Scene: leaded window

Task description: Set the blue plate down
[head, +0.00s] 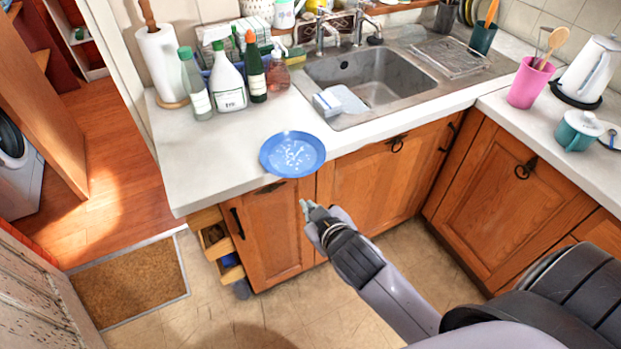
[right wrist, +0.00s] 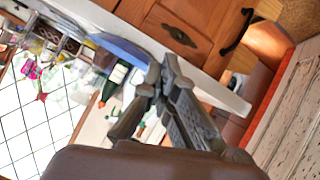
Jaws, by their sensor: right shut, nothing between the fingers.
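The blue plate (head: 293,154), with a pale pattern in its middle, lies on the white countertop (head: 225,160) at its front edge, left of the sink. Its near rim seems to reach the counter's edge; I cannot tell whether it overhangs. In the right wrist view the plate (right wrist: 122,48) shows edge-on as a blue strip beyond the fingers. My right gripper (head: 306,207) is shut and empty, in front of the cabinet and apart from the plate. It also shows in the right wrist view (right wrist: 163,75). My left gripper is not in view.
A sink (head: 375,78) with a white-and-blue item at its near edge is right of the plate. Several bottles (head: 228,82) stand behind. An open drawer (head: 215,240) juts out at the cabinet's left. Countertop left of the plate is clear.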

